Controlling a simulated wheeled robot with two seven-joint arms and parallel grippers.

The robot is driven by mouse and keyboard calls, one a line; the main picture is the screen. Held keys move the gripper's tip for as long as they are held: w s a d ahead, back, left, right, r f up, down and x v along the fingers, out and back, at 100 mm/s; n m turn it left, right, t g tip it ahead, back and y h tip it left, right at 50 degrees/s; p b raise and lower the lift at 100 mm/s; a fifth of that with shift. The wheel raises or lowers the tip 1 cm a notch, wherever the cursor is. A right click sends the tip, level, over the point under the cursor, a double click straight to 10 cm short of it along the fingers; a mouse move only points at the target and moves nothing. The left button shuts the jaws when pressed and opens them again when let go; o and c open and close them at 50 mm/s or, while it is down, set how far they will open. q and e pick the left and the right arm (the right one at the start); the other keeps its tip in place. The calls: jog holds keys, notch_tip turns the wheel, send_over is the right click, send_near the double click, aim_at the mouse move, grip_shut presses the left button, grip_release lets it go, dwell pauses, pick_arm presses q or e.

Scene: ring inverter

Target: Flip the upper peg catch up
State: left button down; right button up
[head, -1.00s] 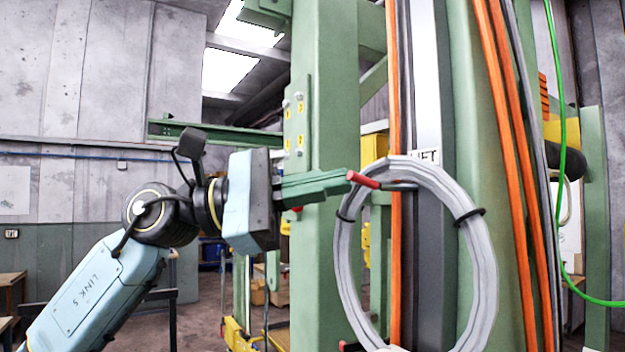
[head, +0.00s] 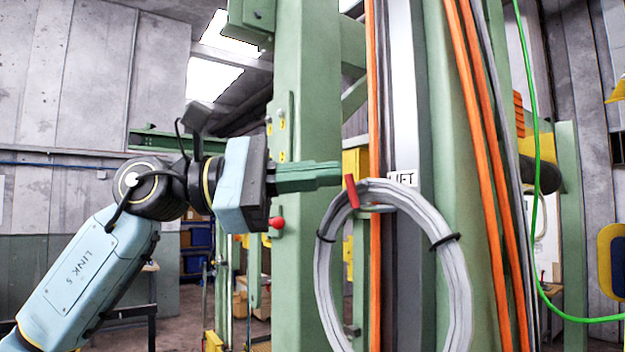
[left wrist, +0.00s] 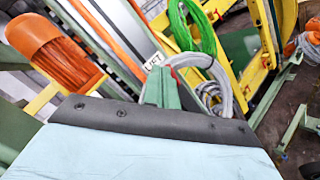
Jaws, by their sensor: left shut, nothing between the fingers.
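The upper peg catch (head: 351,192) is a short red bar at the tip of a grey peg (head: 378,208). It stands nearly upright, its top leaning slightly left. A coil of grey cable (head: 455,280) hangs on the peg, tied with black bands. My left gripper (head: 340,173) is shut and empty, its green fingertips beside the top of the catch; I cannot tell if they touch. In the left wrist view the shut fingers (left wrist: 160,90) point at the coil (left wrist: 205,68), with a bit of red (left wrist: 173,73) beside them. My right gripper is out of view.
A green post (head: 305,120) stands behind my left gripper. Orange cables (head: 374,120) and a LIFT label (head: 403,178) are close behind the coil. A green hose (head: 535,200) hangs at the right. Open room lies left of the post.

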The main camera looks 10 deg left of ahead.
pick_arm(q)
jog(key=a+r+b, duration=0.1)
jog(key=a+r, duration=0.4)
jog(key=a, duration=0.7)
jog(key=shift+w+b, duration=0.15)
jog(key=shift+b, duration=0.15)
jog(key=shift+a, duration=0.1)
